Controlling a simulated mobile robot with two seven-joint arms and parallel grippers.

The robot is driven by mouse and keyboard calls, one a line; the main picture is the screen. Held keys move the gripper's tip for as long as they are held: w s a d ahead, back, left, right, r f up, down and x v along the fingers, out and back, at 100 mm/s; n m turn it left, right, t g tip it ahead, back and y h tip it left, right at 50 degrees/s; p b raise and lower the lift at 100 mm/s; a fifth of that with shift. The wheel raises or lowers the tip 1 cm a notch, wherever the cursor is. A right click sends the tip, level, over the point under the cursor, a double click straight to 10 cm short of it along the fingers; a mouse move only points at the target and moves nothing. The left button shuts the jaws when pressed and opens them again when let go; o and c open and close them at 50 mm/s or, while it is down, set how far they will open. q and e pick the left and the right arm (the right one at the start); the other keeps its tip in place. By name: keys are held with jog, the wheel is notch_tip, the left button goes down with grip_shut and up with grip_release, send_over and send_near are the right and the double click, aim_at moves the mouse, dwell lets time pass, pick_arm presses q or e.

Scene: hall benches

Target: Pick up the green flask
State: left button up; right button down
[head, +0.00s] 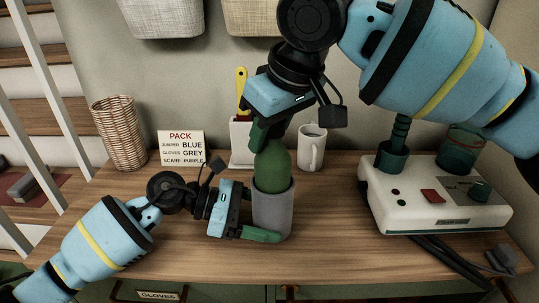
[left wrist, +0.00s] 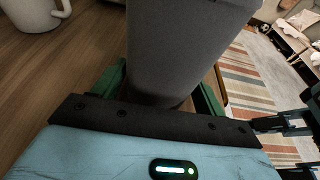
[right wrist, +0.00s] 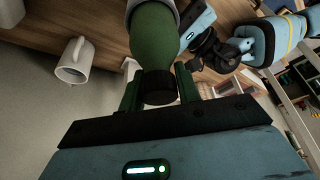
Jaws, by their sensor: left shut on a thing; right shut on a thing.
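The green flask (head: 273,165) stands upright with its lower part inside a grey cylindrical holder (head: 273,210); its base is hidden. In the right wrist view the flask (right wrist: 153,35) shows a rounded green body and a black cap (right wrist: 158,86). My right gripper (head: 264,135) comes from above and is shut on the cap end of the flask. My left gripper (head: 258,233) is low at the bench and shut on the grey holder, which fills the middle of the left wrist view (left wrist: 185,50).
A white mug (head: 310,150) and a white container (head: 242,150) with a yellow-handled item stand behind the flask. A sign (head: 182,147) and a wicker basket (head: 118,132) are at the left. A white device (head: 435,200) with a red button and cables is at the right.

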notch_tip(320, 180, up, 10)
dwell(0.4)
pick_arm(q)
jog(key=o, duration=0.9)
jog(key=shift+c, duration=0.2)
jog(key=shift+v, duration=4.05)
